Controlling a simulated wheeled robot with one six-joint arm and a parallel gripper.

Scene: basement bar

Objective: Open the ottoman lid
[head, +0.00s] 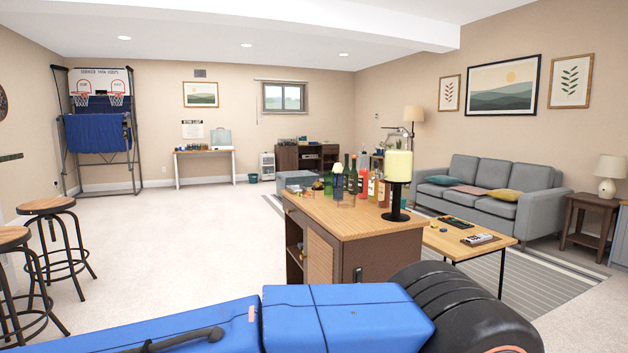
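A grey box-like piece (293,180), which looks like the ottoman, stands on the floor in the middle distance, beyond the wooden bar cabinet. Its top looks flat and closed, but it is small in the picture. The cabinet and the things on it hide its lower and right parts. My gripper is not in view. Only blue and black parts of my own arm show across the bottom of the head view, well apart from the ottoman.
A coffee table (468,236) and a grey sofa (490,185) stand to the right. Bar stools (50,206) are at left. The carpet (190,225) between them is clear.

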